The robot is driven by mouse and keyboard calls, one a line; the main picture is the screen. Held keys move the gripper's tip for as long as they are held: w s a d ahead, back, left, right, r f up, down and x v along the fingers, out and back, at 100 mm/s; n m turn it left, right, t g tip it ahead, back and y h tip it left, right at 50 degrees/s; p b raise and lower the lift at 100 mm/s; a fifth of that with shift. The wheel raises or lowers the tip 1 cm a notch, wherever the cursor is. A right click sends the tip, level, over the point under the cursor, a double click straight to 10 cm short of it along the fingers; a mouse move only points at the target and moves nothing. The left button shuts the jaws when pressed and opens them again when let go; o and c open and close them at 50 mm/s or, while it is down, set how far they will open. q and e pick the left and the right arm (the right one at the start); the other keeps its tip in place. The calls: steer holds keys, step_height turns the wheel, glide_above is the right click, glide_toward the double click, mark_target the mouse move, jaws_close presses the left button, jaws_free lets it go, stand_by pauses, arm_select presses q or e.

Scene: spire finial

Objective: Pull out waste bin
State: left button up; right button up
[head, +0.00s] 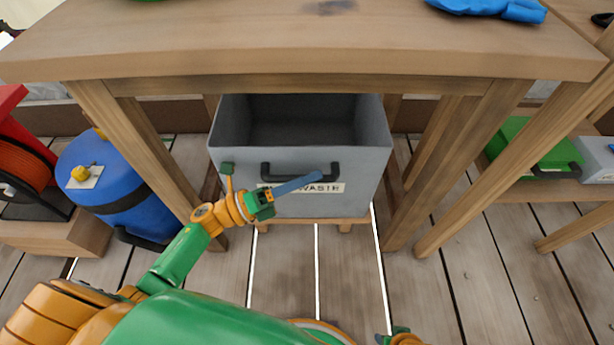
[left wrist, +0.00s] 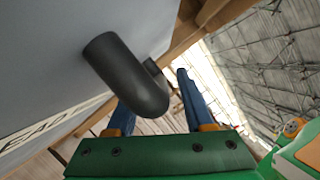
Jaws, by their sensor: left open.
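The waste bin (head: 235,193) is a grey open-topped box under the wooden workbench. Its front has a black bar handle (head: 300,169) and a white label ending in "WASTE", partly covered by my gripper. My left gripper (head: 305,182) is open in front of the bin, its blue fingers by the label just below the handle bar. In the left wrist view, the dark curved handle end (left wrist: 128,78) shows between the two blue fingers, with the grey bin front (left wrist: 45,60) at left. I cannot tell whether the fingers touch the handle. My right gripper's fingers do not show.
Bench legs (head: 140,150) stand on both sides of the bin. A blue tank (head: 105,180) and a red reel are at left. A green case (head: 535,150) sits on a low shelf at right. The plank floor (head: 345,265) before the bin is clear.

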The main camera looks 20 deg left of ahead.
arm_select(q)
jaws_close()
stand_by(1.3)
